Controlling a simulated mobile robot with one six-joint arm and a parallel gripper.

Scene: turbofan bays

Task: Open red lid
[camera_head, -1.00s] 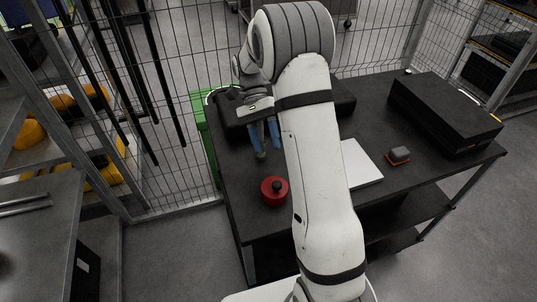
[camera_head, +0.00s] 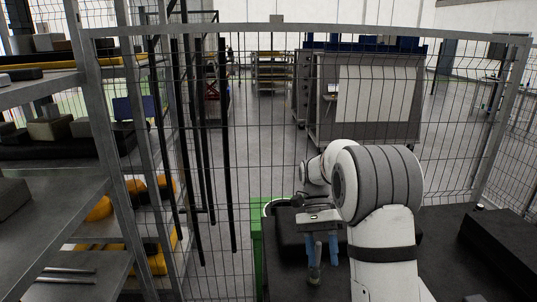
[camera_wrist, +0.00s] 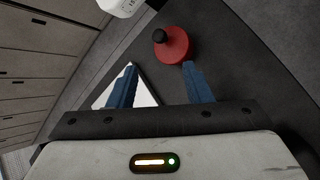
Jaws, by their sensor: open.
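In the head view my gripper (camera_head: 320,272) points down above the table. The red lid is out of the head view now.
A black case (camera_head: 503,245) sits on the table's right side. A green bin (camera_head: 257,245) stands at its left. A wire mesh fence (camera_head: 270,130) rises behind. Shelves (camera_head: 50,190) stand at left. A white flat item (camera_wrist: 145,92) lies behind the left finger.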

